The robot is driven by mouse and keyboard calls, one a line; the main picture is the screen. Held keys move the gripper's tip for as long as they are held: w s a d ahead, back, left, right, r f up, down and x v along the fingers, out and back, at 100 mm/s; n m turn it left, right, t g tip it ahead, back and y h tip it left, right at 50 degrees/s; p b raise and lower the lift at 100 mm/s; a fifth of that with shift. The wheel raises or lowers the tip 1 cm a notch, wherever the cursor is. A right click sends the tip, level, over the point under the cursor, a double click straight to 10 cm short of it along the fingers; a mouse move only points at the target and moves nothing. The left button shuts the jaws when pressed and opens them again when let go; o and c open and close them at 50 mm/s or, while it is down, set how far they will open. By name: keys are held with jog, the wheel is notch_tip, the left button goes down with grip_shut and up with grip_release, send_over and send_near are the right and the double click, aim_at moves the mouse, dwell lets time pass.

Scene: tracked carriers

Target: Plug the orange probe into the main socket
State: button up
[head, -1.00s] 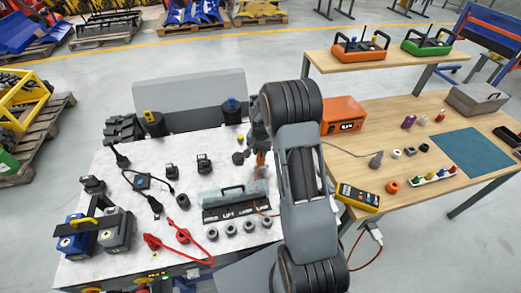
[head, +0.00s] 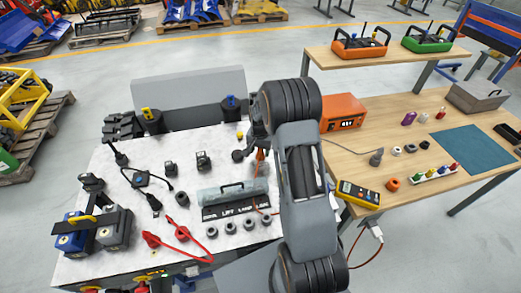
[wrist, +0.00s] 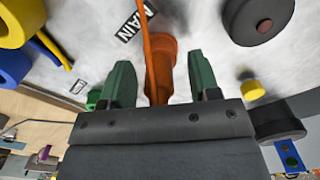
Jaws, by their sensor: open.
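The orange probe (wrist: 160,88) lies between the two green fingers of my gripper (wrist: 158,62) in the wrist view. The fingers are open, with a gap on each side of the probe. A thin orange cable runs up across it. A black label reading MAIN (wrist: 134,24) is on the pale worktop just beside the probe's far end. In the head view the probe (head: 260,156) shows as a small orange piece below my wrist, at the right side of the white table. The main socket's opening is not visible; I cannot tell whether the probe sits in it.
A dark round part (wrist: 257,20) and a small yellow knob (wrist: 252,90) stand near my right finger. Red leads (head: 182,236) lie at the front. A wooden table (head: 410,130) stands right.

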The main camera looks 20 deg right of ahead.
notch_tip(320, 180, up, 4)
jog(key=p, duration=0.4)
jog(key=shift+f, duration=0.15)
notch_tip(320, 180, up, 5)
jog(key=p, duration=0.4)
jog(key=s+a+r+n+t, duration=0.2)
jog(key=s+a+r+n, duration=0.2)
jog(key=s+r, duration=0.7)
jog(key=s+a+r+n+t, duration=0.2)
jog(key=s+a+r+n, duration=0.2)
jog(key=s+a+r, duration=0.3)
jog(key=s+r, duration=0.4)
jog(key=r, duration=0.1)
jog(key=shift+r+n+t, duration=0.15)
jog(key=shift+n+t, duration=0.15)
jog(key=shift+t, duration=0.1)
jog(key=shift+s+d, duration=0.1)
